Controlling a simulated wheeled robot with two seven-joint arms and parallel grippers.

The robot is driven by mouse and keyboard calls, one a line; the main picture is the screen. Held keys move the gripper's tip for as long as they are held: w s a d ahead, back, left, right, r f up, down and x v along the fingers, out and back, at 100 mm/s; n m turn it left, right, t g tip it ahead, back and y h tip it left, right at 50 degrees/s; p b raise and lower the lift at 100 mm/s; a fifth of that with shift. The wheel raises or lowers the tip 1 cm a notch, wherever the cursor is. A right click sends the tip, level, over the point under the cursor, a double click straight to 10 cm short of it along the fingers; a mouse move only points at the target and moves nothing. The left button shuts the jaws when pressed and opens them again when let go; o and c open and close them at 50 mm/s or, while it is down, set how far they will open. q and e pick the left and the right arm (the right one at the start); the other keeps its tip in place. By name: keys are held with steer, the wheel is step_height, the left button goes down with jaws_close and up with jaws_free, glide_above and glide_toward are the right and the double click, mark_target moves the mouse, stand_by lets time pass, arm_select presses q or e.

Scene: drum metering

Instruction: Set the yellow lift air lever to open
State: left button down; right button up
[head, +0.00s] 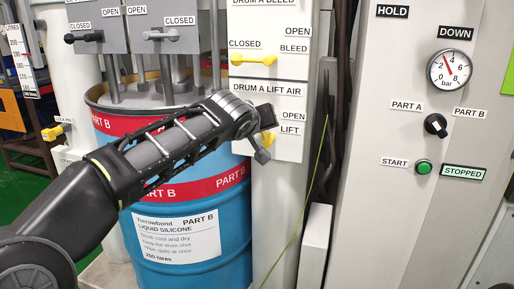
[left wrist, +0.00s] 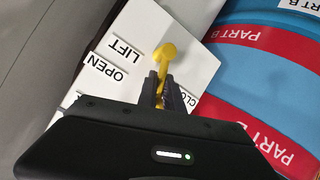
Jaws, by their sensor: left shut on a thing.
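The yellow lift air lever (head: 267,139) is on the white panel (head: 285,153) labelled DRUM A LIFT AIR, mostly behind my left gripper (head: 263,132) in the head view. In the left wrist view, the lever's round yellow end (left wrist: 165,51) is clear, and its bar runs down between the fingers of my left gripper (left wrist: 162,92), which are shut on it. The bar lies between the OPEN and LIFT labels on one side and the partly hidden CLOSED label on the other. My right gripper is not in view.
The yellow bleed lever (head: 254,59) sits just above, pointing towards CLOSED. A blue PART B drum (head: 180,238) stands below my left arm. A control cabinet (head: 400,225) with a gauge (head: 449,71) and green start button (head: 424,167) is at the right.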

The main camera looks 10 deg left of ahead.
arm_select(q)
steer(key=shift+d+r+m+y+b, duration=0.1)
steer(key=shift+d+m+y+b, duration=0.9)
steer(key=shift+m+b, duration=0.45)
steer(key=shift+a, duration=0.1)
steer(key=c, duration=1.5)
jaws_free()
steer(key=v, duration=0.8)
steer(key=shift+f, duration=0.2)
